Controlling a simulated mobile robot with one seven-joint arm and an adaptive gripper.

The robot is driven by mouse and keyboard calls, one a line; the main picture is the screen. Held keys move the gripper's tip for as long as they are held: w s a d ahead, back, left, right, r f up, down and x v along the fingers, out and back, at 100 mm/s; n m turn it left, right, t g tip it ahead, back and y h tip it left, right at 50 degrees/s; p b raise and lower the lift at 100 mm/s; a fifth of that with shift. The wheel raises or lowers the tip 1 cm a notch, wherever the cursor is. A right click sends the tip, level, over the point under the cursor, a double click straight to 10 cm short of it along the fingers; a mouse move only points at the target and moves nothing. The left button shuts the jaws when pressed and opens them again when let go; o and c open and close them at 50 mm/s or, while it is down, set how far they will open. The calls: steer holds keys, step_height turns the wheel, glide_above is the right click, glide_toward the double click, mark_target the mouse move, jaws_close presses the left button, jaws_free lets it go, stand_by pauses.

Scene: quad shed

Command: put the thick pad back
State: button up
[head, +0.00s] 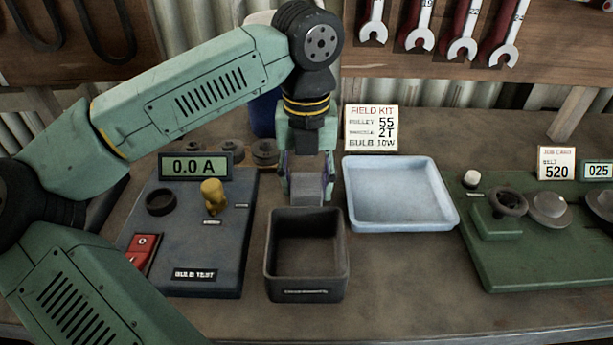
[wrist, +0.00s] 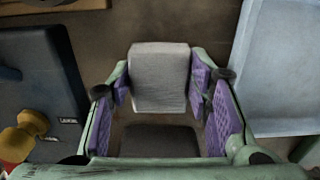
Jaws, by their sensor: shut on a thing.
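My gripper (head: 307,172) points down behind the small dark open bin (head: 307,283), close to its back rim. It is shut on a light grey block, which looks like the thick pad (head: 308,187). In the wrist view the pad (wrist: 160,78) sits between the purple finger linings (wrist: 165,88), with a pale ribbed top. A darker surface shows below it there; I cannot tell whether it is the pad's side or another thing. The bin looks empty in the head view. How high the pad is above the bench is hard to tell.
A pale blue tray (head: 400,222), empty, lies right of the bin. The bulb test panel (head: 190,245) with a yellow knob (head: 212,193) is on the left. A green fixture (head: 530,265) is at right. A field kit card (head: 371,128) stands behind the tray. Bench in front is clear.

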mark_target(306, 181)
steer(key=shift+f, duration=0.1)
steer(key=shift+f, duration=0.15)
steer(key=o, duration=1.1)
steer(key=shift+r, duration=0.35)
step_height(306, 181, up, 12)
steer(key=b, duration=0.1)
steer(key=shift+f, duration=0.2)
